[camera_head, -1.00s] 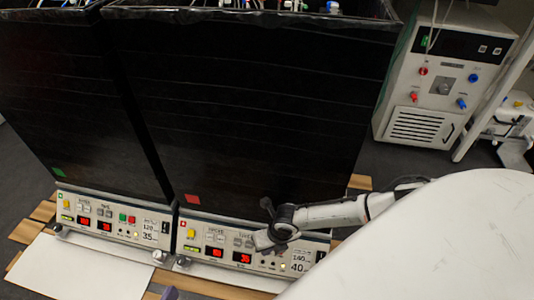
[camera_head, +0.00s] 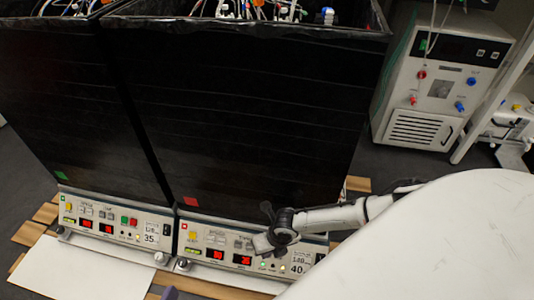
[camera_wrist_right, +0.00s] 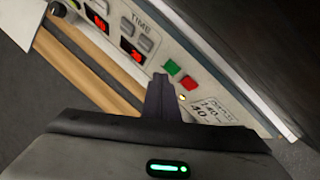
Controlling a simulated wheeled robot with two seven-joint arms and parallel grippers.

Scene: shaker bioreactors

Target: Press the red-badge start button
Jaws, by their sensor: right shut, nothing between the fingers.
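The red badge (camera_head: 191,201) is on the lower front of the right black box (camera_head: 260,110). Below it is that unit's control panel (camera_head: 205,233), partly hidden by my right arm. In the wrist view, the green start button (camera_wrist_right: 171,67) sits beside a red button (camera_wrist_right: 188,83) on the panel. My right gripper (camera_head: 263,243) is shut and empty at the panel, hiding its buttons in the head view. In the wrist view, the dark fingertips (camera_wrist_right: 161,78) are very close to the green button, just below-left of it; contact cannot be told.
The left black unit carries a green badge (camera_head: 61,175) and its own panel with green and red buttons (camera_head: 128,221). A white board (camera_head: 80,272) lies in front. A grey cabinet (camera_head: 430,95) stands at the back right. A small purple-grey shape at the bottom edge is unclear.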

